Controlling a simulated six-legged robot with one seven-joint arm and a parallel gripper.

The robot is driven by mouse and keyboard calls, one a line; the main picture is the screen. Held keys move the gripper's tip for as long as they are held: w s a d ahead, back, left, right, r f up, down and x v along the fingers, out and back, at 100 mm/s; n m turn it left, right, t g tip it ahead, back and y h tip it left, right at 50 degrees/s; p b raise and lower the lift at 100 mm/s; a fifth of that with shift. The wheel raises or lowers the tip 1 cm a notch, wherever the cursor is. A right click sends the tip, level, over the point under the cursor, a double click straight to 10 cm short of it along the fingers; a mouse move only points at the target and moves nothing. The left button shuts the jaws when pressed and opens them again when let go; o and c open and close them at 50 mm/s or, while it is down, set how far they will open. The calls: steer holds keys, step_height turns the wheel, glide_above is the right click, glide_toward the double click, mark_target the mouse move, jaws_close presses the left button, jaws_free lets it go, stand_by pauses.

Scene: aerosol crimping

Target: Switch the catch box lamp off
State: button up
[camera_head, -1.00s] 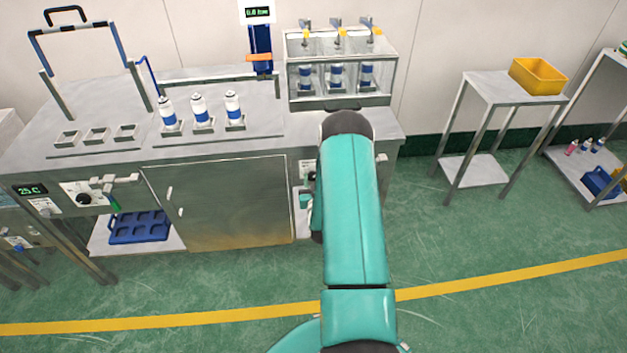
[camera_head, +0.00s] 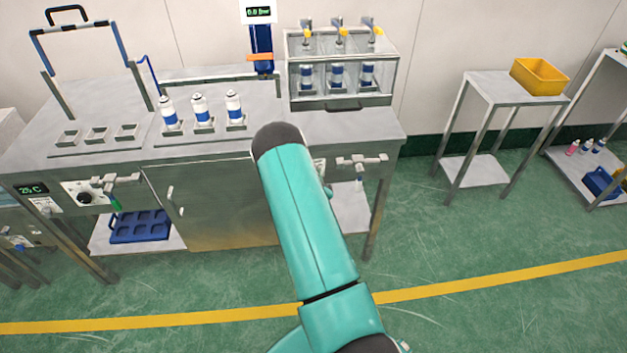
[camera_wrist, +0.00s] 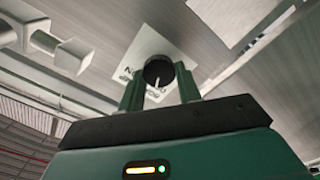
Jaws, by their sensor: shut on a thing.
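In the wrist view, a round black knob (camera_wrist: 157,68) with a white pointer mark sits on a white label plate (camera_wrist: 150,48). The plate is fixed to a brushed metal face. My gripper (camera_wrist: 160,90) has its two green fingers on either side of the knob and is shut on it. The lettering is tilted and partly covered, so I cannot read the setting. In the head view my arm hides the gripper and the knob. A clear-walled box (camera_head: 386,74), perhaps the catch box, stands at the back right of the bench. I cannot tell whether a lamp is lit.
A metal fitting (camera_head: 362,160) sits right of my arm on the bench front. Another black knob (camera_head: 84,199) with a green lever is on the left panel. Several cans (camera_head: 200,110) stand on the bench. Open floor (camera_head: 480,245) lies at right.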

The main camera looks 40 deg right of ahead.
steer(key=shift+f+n, duration=0.1)
steer(key=shift+n, duration=0.5)
steer(key=shift+s, duration=0.1)
steer(key=o, duration=1)
steer(key=shift+c, duration=0.2)
steer(key=v, duration=1.3)
steer(key=shift+s+a, duration=0.25)
steer(key=shift+a, duration=0.05)
